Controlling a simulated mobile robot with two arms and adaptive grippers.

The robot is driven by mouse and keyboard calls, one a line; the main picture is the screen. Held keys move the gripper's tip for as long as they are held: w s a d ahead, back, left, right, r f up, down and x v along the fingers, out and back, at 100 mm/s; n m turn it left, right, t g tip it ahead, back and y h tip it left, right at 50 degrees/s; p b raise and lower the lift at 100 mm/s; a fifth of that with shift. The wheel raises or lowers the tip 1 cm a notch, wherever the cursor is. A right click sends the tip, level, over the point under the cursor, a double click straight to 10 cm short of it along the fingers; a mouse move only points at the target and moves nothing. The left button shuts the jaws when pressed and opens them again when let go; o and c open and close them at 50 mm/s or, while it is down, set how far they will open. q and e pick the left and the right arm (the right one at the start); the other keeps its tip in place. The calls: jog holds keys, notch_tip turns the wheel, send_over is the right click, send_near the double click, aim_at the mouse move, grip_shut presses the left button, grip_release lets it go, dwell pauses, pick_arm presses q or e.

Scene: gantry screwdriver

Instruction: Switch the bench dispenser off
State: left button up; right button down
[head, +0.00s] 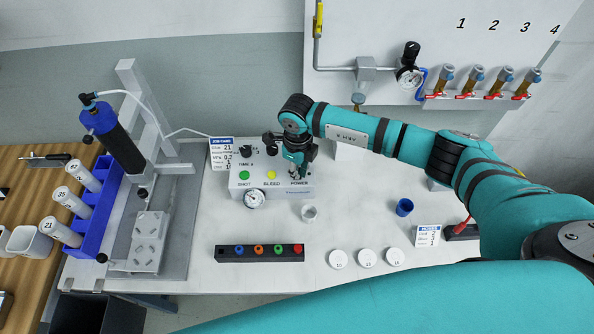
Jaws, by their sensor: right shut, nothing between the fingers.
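The bench dispenser (258,190) is a white box standing toward the back of the bench. Its front carries a green SHOT button (244,175), a yellow BLEED button (271,175), a POWER label (299,183) and a round gauge (254,198). My right gripper (298,174) is shut and empty at the dispenser's right end, just above the POWER label. It hides most of the power switch, so its position cannot be told. Whether the fingers touch the switch is unclear. My left gripper is out of view.
A stand with a dark syringe barrel (119,147) and a blue rack (95,210) are at left. A black strip with coloured tips (259,253), a small cup (309,213), white lids (367,258) and a blue cup (404,207) lie on the white bench (340,292).

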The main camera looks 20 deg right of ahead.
jog(key=shift+r+p, duration=0.6)
jog(key=shift+r, duration=0.2)
jog(key=shift+r+p, duration=1.55)
jog(key=shift+r, duration=1.1)
jog(key=shift+f, duration=0.1)
